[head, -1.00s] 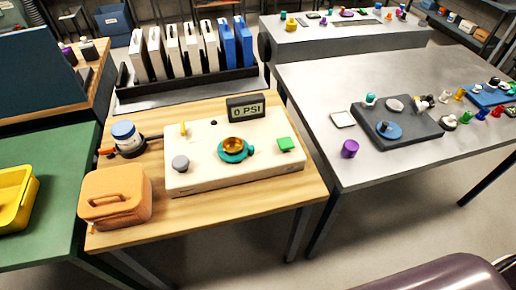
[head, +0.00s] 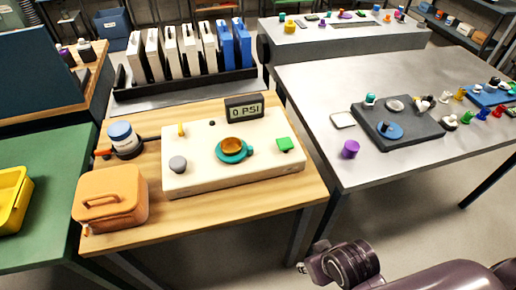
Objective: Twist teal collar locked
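The teal collar (head: 220,153) lies on the cream panel block (head: 200,182) in the head view. It surrounds a brass-coloured round fitting (head: 232,144) and has a small teal lug on its right side. Whether it is locked cannot be told. The gauge (head: 245,107) behind it reads 0 PSI. My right arm's dark wrist end (head: 345,264) shows at the bottom, well below and right of the panel, touching nothing there. Its fingers are not clearly seen. My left gripper is not in view.
An orange case (head: 112,197) and a blue-lidded jar (head: 122,137) stand left. A metal table (head: 400,175) is at right.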

